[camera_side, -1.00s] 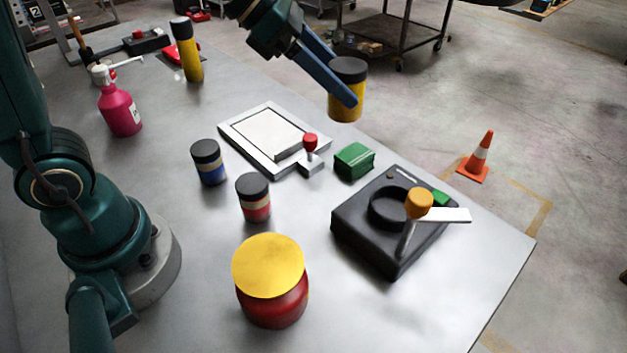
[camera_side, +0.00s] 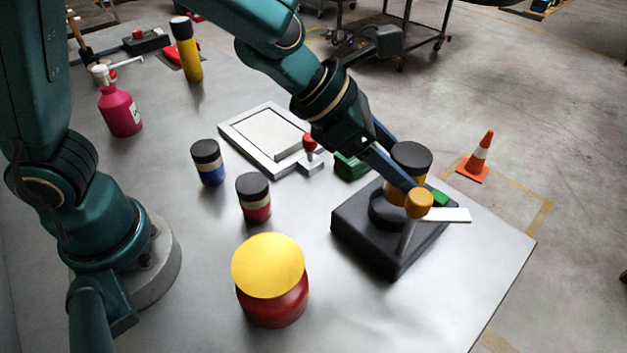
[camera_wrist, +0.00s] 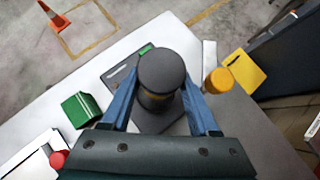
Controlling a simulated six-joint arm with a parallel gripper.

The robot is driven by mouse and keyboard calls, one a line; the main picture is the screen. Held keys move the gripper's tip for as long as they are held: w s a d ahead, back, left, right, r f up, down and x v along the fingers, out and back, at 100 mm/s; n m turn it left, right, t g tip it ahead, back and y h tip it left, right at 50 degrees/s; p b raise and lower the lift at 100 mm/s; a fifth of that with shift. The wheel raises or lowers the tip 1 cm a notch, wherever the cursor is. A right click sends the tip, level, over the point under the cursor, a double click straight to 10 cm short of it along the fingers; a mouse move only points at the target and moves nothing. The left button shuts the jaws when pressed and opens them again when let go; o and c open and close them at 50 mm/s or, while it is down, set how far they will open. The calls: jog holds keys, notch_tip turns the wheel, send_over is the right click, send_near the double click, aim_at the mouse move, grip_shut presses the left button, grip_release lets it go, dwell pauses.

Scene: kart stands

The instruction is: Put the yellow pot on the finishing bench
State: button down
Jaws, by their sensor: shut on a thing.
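The yellow pot with a black lid (camera_side: 411,157) is upright between the blue fingers of my gripper (camera_side: 404,178), which is shut on it. The pot is over the round ring (camera_side: 384,212) on top of a black box-like stand (camera_side: 365,240). I cannot tell whether the pot's base touches the ring or hangs just above it. Which stand is the finishing bench is not labelled readably.
An orange knob (camera_side: 419,203) with a white lever stands close in front of the pot. A green block (camera_side: 350,166) and a white framed tray (camera_side: 235,128) with a red knob lie left. Blue (camera_side: 209,165), red (camera_side: 256,205) and yellow-lidded (camera_side: 270,290) pots stand nearer.

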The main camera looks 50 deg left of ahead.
jog(key=shift+f, duration=1.75)
jog(key=shift+c, duration=0.7)
grip_release()
jog(key=shift+f, duration=0.2)
